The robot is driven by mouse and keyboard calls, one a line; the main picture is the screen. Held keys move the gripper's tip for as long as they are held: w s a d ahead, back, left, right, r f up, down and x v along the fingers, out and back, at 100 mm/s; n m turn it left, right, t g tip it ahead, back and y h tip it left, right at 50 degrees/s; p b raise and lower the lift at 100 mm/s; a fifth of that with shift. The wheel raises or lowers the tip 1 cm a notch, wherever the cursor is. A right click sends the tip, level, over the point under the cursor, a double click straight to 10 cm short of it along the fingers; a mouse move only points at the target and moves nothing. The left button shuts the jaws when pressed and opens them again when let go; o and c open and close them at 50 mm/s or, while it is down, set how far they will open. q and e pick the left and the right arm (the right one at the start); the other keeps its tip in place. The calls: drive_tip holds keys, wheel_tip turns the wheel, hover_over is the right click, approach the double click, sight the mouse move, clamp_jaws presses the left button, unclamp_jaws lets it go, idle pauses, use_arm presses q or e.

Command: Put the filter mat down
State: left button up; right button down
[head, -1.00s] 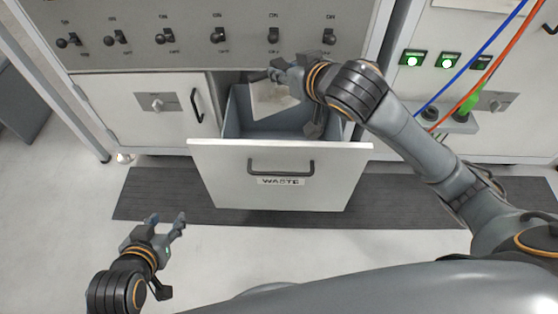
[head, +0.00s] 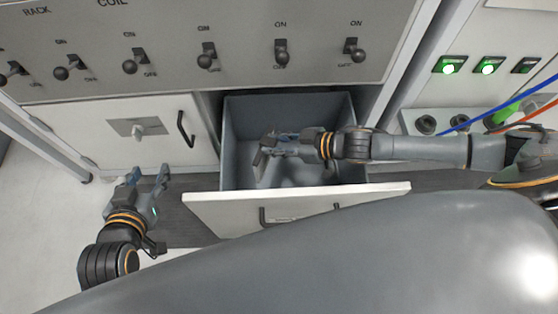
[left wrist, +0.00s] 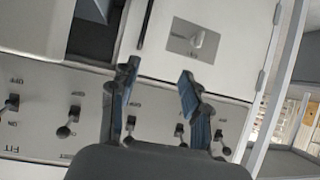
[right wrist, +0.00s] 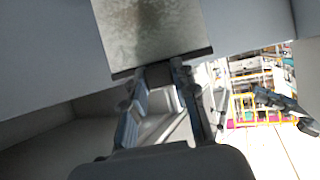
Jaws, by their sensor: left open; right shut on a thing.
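The filter mat (right wrist: 150,32) is a flat, greyish, mottled rectangle with a thin dark edge in the right wrist view. My right gripper (right wrist: 168,72) is shut on its near edge. In the head view my right gripper (head: 272,146) is inside the open waste drawer (head: 236,115), between its walls. The mat is hard to make out there, and I cannot tell whether it touches the drawer floor. My left gripper (head: 148,178) is open and empty in front of the cabinet door; its spread fingers also show in the left wrist view (left wrist: 158,80).
The drawer front (head: 330,200) stands out from the cabinet. A door with a black handle (head: 186,129) is to its left. A panel with several toggle switches (head: 207,54) is above. Green-lit buttons (head: 450,65) and blue and orange cables (head: 535,96) are at the right.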

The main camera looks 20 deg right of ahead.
drive_tip(key=b, duration=0.2)
hover_over(268, 161)
drive_tip(key=s+d, duration=0.2)
wheel_tip(268, 161, down, 4)
drive_tip(key=f, duration=0.1)
wheel_tip(268, 161, down, 3)
drive_tip(key=shift+w+f+b, duration=0.1)
drive_tip(key=shift+w+b, duration=0.05)
drive_tip(key=shift+b, duration=0.55)
use_arm(q)
drive_tip(key=w+d+r+t+h, duration=0.1)
drive_tip(key=r+t, duration=0.4)
drive_tip(key=r, duration=0.2)
drive_tip(key=w+d+r+t+h, duration=0.1)
drive_tip(key=r+t, duration=0.3)
drive_tip(key=r, duration=0.4)
drive_tip(key=shift+w+d+r+t+h, duration=0.3)
drive_tip(key=shift+w+d+t+h, duration=0.15)
drive_tip(key=shift+h, duration=0.35)
drive_tip(key=shift+s, duration=0.1)
use_arm(e)
drive_tip(key=shift+f, duration=0.1)
